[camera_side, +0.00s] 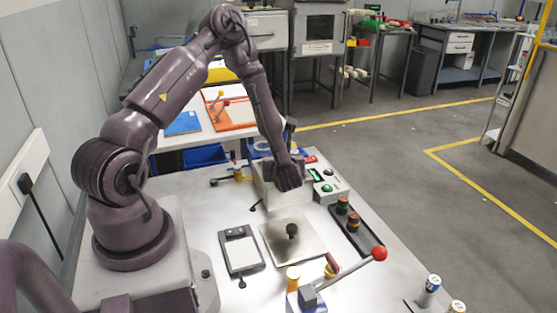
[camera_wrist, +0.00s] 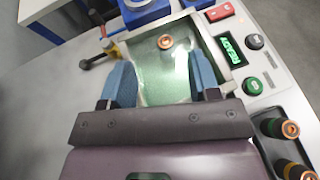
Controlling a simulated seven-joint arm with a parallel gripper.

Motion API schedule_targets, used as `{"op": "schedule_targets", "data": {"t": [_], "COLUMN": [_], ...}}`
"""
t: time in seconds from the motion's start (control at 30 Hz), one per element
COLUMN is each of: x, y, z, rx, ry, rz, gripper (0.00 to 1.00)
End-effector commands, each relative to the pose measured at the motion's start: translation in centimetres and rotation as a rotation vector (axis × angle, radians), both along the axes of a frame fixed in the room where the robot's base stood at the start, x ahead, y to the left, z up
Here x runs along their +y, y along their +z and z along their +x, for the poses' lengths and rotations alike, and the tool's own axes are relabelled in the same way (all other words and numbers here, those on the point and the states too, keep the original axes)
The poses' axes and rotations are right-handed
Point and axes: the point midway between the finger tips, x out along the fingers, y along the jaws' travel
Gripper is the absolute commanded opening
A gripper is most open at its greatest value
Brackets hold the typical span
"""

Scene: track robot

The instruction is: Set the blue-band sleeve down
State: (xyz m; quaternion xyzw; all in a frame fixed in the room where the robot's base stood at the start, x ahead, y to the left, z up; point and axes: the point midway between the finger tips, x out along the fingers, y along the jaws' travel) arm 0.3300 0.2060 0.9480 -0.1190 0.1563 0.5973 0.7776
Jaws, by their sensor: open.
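My gripper (camera_side: 288,181) is over the open, light-walled box of the machine. In the wrist view its two blue fingers (camera_wrist: 160,78) are apart with nothing between them. A copper-rimmed sleeve (camera_wrist: 165,42) stands on the green-lit floor of the box, beyond the fingertips and apart from them. I see it from its top end, so its band colour cannot be told. In the side view this sleeve is hidden. A small blue-and-white cylinder (camera_side: 432,284) stands at the table's right edge; whether it is a sleeve is unclear.
A dark tray (camera_side: 374,246) holds two dark sleeves; their copper tops show in the wrist view (camera_wrist: 281,129). A panel with a lit READY display (camera_wrist: 231,50) and buttons adjoins the box. A red-knobbed lever (camera_side: 378,254) and a metal plate (camera_side: 312,248) with a black knob are nearer the front.

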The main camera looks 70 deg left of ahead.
Motion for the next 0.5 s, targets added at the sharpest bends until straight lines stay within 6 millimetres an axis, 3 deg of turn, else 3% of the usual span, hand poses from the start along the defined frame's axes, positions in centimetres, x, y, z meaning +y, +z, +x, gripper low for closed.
{"op": "schedule_targets", "data": {"t": [0.1,0.33,0.43,0.5], "x": [-2.0,-3.8,-4.3,-5.1], "y": [0.9,1.9,3.0,4.5], "z": [-0.5,-0.7,0.8,2.7], "rx": [-0.001,0.007,0.06,0.141], "ry": [-0.004,-0.02,-0.131,-0.292], "rz": [0.002,0.002,0.006,0.024], "gripper": [0.56,0.56,0.56,0.56]}}
